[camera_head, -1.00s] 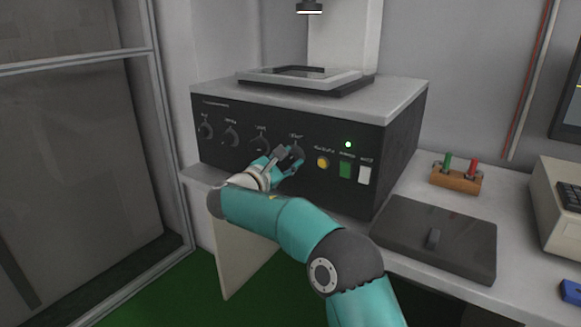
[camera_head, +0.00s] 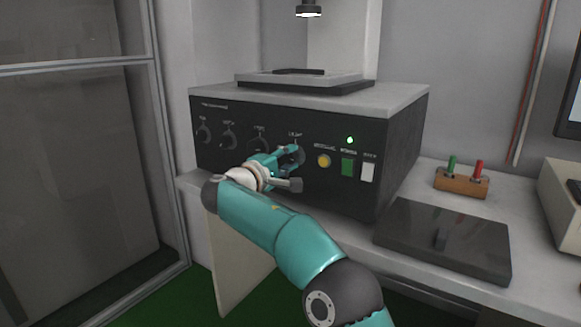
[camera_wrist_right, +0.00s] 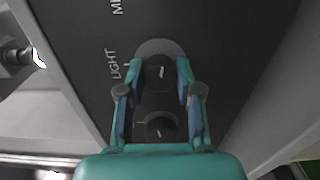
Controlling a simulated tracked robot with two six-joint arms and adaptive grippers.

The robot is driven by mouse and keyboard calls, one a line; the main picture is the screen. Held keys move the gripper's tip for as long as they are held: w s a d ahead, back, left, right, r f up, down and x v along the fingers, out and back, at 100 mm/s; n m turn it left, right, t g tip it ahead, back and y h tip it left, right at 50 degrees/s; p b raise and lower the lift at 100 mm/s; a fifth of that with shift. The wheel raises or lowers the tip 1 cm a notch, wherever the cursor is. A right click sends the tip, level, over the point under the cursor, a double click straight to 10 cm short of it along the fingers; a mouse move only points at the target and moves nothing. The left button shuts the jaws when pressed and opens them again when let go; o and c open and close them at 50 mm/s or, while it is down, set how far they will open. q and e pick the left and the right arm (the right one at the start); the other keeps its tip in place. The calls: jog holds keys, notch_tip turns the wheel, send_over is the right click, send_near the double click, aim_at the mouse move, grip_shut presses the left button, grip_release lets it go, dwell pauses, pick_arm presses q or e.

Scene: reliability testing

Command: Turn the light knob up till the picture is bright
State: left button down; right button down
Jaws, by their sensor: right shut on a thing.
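The light knob (camera_wrist_right: 158,73) is a dark round knob with a pale pointer mark, beside the word LIGHT on the black front panel. My right gripper (camera_wrist_right: 160,80) has its two teal fingers on either side of the knob, shut on it. In the head view the right gripper (camera_head: 289,157) reaches the panel from below and partly covers the knob. My left gripper is not in view.
The black instrument box (camera_head: 345,195) has several other knobs to the left. A dark flat plate (camera_head: 450,235) lies on the bench.

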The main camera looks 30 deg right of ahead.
jog(key=m+b, duration=0.1)
jog(key=m, duration=0.1)
jog(key=m+b, duration=0.1)
jog(key=m, duration=0.1)
jog(key=f+m+b, duration=0.1)
jog(key=m, duration=0.1)
jog(key=shift+w+a, duration=0.2)
jog(key=shift+a, duration=0.15)
jog(key=shift+r+m+b, duration=0.15)
jog(key=shift+m+b, duration=0.85)
jog(key=shift+m, duration=1.4)
jog(key=c, duration=0.8)
grip_release()
jog(key=shift+o, duration=0.2)
jog(key=shift+s+d+r, duration=0.1)
jog(key=shift+d+r, duration=0.05)
jog(key=v, duration=1.2)
